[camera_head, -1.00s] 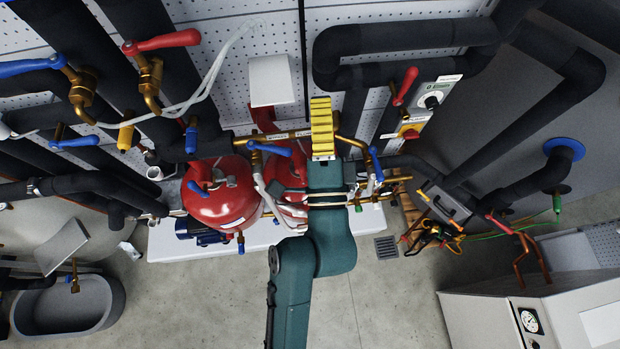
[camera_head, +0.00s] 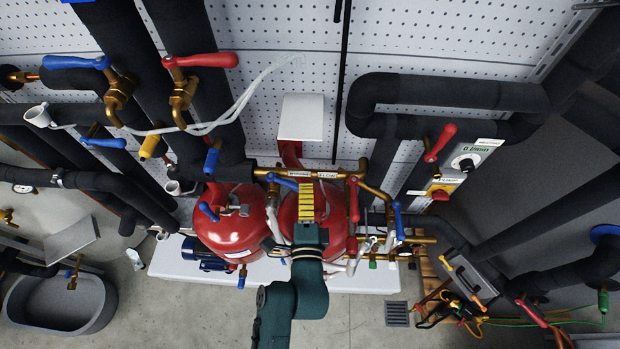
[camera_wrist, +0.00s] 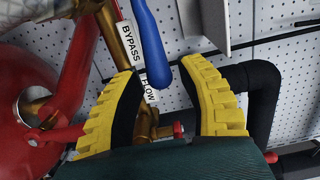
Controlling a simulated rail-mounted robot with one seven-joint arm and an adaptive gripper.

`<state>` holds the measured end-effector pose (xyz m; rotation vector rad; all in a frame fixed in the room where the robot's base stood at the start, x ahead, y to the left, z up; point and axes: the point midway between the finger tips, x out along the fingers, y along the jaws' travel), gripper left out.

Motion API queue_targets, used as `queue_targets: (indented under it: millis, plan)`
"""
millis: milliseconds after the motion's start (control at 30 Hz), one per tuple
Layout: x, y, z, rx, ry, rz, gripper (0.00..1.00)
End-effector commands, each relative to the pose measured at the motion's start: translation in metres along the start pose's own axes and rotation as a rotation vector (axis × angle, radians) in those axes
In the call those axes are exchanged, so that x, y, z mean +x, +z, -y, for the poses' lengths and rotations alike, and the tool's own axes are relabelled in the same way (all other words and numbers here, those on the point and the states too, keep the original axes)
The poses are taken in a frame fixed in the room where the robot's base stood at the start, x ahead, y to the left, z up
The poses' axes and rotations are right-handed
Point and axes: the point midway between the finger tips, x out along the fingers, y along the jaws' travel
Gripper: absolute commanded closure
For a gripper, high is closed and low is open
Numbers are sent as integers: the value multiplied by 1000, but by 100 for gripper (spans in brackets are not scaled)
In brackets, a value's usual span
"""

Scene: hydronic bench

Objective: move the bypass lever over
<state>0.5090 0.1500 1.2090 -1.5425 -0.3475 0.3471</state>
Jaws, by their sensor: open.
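A blue lever (camera_head: 283,181) sits at the left part of a brass pipe in the head view, beside a white label reading BYPASS (camera_head: 300,174). In the wrist view a blue lever (camera_wrist: 150,42) hangs beside the BYPASS label (camera_wrist: 130,43), its rounded end reaching toward the gap between my fingertips. My gripper (camera_wrist: 162,72) is open, with a yellow ribbed finger on each side of that gap. I see no contact with the lever. In the head view my gripper (camera_head: 306,204) is just below the pipe labels, in front of the red tanks.
A second label reads FLOW (camera_head: 327,174). A red lever (camera_head: 353,198) hangs close to the right of my gripper, with another blue lever (camera_head: 398,220) farther right. Red tanks (camera_head: 228,232) stand behind and left. Dark pipes (camera_head: 440,92) run at upper right.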

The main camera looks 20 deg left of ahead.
Motion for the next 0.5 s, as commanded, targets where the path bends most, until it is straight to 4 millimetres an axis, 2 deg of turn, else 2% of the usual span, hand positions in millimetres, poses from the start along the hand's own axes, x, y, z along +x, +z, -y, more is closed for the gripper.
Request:
queue_targets:
  millis: [33, 67, 200, 267, 500]
  plan:
    - [8, 0, 0, 0, -2, 1, 61]
    - [8, 0, -1, 0, 1, 1, 61]
    - [6, 0, -1, 0, 1, 0, 88]
    - [6, 0, -1, 0, 1, 0, 98]
    - [7, 0, -1, 0, 1, 0, 98]
